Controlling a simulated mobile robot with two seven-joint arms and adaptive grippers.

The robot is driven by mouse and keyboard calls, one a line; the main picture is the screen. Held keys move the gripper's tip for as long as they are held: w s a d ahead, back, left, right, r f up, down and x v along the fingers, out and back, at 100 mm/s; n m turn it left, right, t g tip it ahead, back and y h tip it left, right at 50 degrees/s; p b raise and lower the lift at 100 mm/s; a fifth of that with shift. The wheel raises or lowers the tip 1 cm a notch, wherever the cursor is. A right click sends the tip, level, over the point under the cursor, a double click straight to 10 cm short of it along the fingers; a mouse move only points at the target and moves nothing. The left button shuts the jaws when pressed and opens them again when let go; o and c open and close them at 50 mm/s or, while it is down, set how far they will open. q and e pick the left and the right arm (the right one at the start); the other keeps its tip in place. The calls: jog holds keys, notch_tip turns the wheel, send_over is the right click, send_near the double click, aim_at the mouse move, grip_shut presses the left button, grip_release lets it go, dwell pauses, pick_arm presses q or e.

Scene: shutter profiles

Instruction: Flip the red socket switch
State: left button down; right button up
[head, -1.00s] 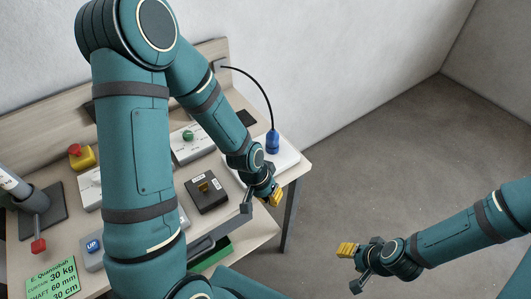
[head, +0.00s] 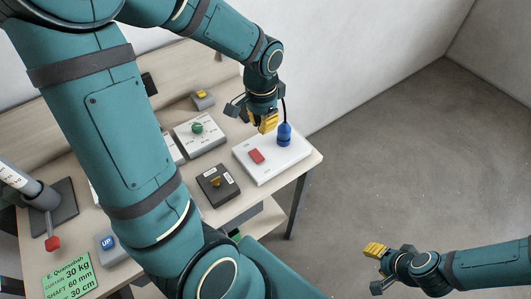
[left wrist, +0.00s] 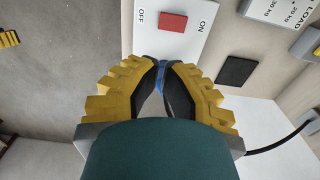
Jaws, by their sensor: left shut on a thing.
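The red socket switch (head: 256,156) sits on a white socket board (head: 290,154) at the table's right end. In the left wrist view the red switch (left wrist: 172,22) lies between the printed words OFF and ON, just beyond my fingertips. A blue plug (head: 284,134) with a black cable stands upright on the board. My left gripper (head: 264,123) is beside the plug, its yellow fingers closed; blue shows between the fingertips in the left wrist view (left wrist: 161,72). The fingers partly hide the plug there. My right gripper (head: 376,258) is over the floor, away from the table; its opening is unclear.
A dark box with a yellow switch (head: 217,185), a panel with a green knob (head: 197,129) and a small grey box with a yellow top (head: 202,97) stand left of the board. A green label (head: 70,277) lies at front left. The floor at right is clear.

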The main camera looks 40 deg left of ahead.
aim_at(263, 159)
pick_arm(q)
jog(key=shift+f, duration=0.1)
notch_tip(263, 159, down, 14)
jog(key=b, duration=0.2)
jog(key=shift+b, duration=0.35)
dwell(0.3)
jog(key=shift+d+f+b, duration=0.15)
jog(key=shift+f+b, duration=0.4)
jog(key=shift+b, duration=0.1)
jog(key=shift+s+d+r, duration=0.1)
jog(key=shift+s+d, duration=0.05)
jog(key=shift+s, duration=0.1)
jog(key=shift+r, duration=0.1)
